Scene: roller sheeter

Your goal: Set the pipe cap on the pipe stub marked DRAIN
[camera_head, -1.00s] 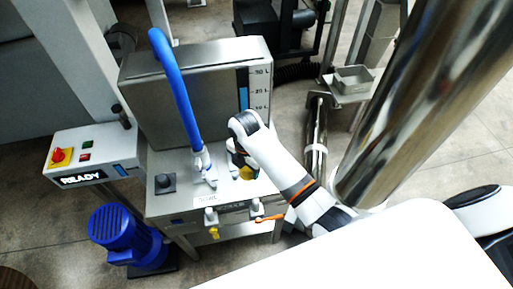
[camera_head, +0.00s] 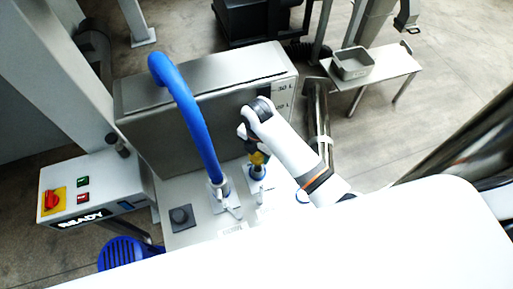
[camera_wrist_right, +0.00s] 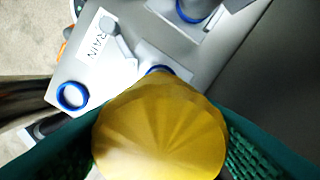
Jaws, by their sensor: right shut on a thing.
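My right gripper (camera_head: 254,149) is shut on the yellow pipe cap (camera_head: 259,158), which points down over a stub with a blue collar (camera_head: 257,173). In the right wrist view, the faceted cap (camera_wrist_right: 160,130) sits between green finger pads. It hides most of the stub, whose blue rim (camera_wrist_right: 160,70) shows just past the cap's edge. A white label (camera_wrist_right: 98,44) reading "RAIN", its first letter not showing, lies beside that stub's lever. I cannot tell whether cap and stub touch. My left gripper is not in view.
A blue hose (camera_head: 193,115) rises from the neighbouring stub, close left of my gripper. The steel tank (camera_head: 150,115) stands behind. A blue ring (camera_wrist_right: 72,96) lies farther along the deck.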

